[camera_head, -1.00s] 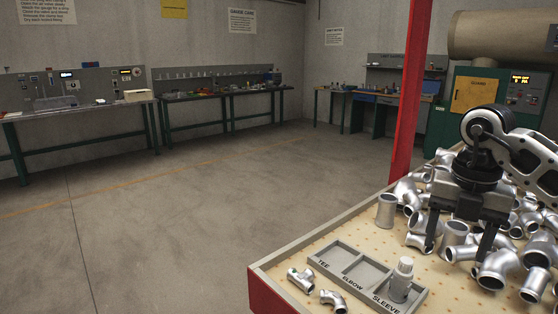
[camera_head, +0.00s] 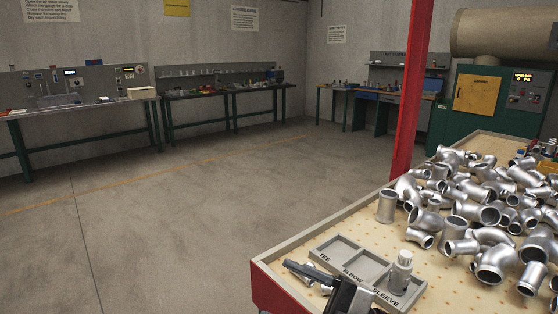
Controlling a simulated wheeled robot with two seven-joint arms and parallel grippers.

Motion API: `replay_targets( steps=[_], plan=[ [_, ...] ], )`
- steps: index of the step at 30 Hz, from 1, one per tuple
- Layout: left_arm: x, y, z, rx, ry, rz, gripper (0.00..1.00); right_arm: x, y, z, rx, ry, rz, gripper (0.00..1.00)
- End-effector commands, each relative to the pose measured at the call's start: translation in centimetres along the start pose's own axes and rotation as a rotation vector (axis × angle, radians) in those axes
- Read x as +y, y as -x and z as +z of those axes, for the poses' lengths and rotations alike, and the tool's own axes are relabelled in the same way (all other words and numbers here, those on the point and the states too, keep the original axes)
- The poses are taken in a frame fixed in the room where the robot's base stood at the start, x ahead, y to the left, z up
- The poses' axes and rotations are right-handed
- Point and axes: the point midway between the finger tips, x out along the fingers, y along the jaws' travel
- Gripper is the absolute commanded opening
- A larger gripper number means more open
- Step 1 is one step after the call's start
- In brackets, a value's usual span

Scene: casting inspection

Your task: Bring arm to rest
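The three-part grey sorting tray (camera_head: 334,246) sits on the near left corner of the pegboard-topped table, labelled TEE, ELBOW and SLEEVE. A pale bottle-shaped piece (camera_head: 401,274) stands upright in the SLEEVE compartment; the other two compartments look empty. Part of my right arm, with a dark gripper finger (camera_head: 308,273), reaches in from the bottom edge in front of the tray. It covers most of the small fittings lying there. Its opening and anything between the fingers cannot be made out. My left gripper is not in view.
A large heap of silver pipe fittings (camera_head: 490,213) covers the table's right side. A red post (camera_head: 409,100) rises behind the table. Workbenches (camera_head: 225,92) line the back wall, and a green machine (camera_head: 495,104) stands back right. The floor at left is clear.

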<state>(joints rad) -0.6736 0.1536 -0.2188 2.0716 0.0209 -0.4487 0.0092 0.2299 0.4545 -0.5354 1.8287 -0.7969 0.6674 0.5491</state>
Motion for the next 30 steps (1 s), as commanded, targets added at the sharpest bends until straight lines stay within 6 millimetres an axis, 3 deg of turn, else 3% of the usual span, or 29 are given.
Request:
replay_targets(
  steps=[1, 4, 7, 12, 15, 18, 21, 30],
  plan=[
    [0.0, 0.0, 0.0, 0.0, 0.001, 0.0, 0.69, -0.3, 1.3, 1.1, -0.099, -0.101, 0.155, 0.64],
    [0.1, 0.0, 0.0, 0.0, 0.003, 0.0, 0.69, -1.7, 5.4, 4.3, -0.356, -0.288, 0.4, 0.64],
    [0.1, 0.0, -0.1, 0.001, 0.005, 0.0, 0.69, -5.8, 11.0, 7.1, -0.654, -0.496, 0.553, 0.64],
    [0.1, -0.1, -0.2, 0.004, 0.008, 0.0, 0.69, -14.0, 18.4, 7.7, -1.028, -0.775, 0.615, 0.64],
    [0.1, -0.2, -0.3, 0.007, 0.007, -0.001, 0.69, -17.7, 21.0, 6.8, -1.164, -0.892, 0.605, 0.64],
    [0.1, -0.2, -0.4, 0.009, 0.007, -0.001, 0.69, -20.0, 22.5, 5.9, -1.243, -0.967, 0.589, 0.64],
    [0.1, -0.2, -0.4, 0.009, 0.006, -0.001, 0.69, -21.1, 23.1, 5.5, -1.278, -1.001, 0.579, 0.64],
    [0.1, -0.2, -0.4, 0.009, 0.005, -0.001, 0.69, -21.2, 23.2, 5.5, -1.283, -1.005, 0.576, 0.64]
  ],
)
